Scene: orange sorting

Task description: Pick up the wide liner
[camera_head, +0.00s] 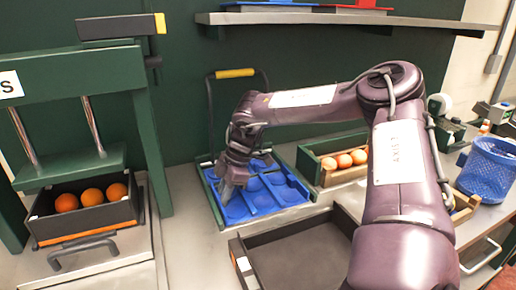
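The wide liner appears to be the blue insert (262,192) with several round pockets. It sits in a green-sided crate (213,204) with a yellow-gripped handle (235,73) at its back, on the counter in the middle. No fruit shows in its pockets. My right gripper (227,190) points down over the left part of the liner, its fingertips at or close to the surface. Its wrist and fingers hide part of the liner's left side. I cannot tell whether the fingers are open or closed on it. My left gripper is out of view.
An empty dark tray (240,262) lies in front, partly behind my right arm. A crate (318,178) with oranges stands right of the liner. A green press (75,62) holds a dark box (92,224) of oranges at left. A blue mesh basket (487,170) stands at right. A shelf (350,19) overhangs behind.

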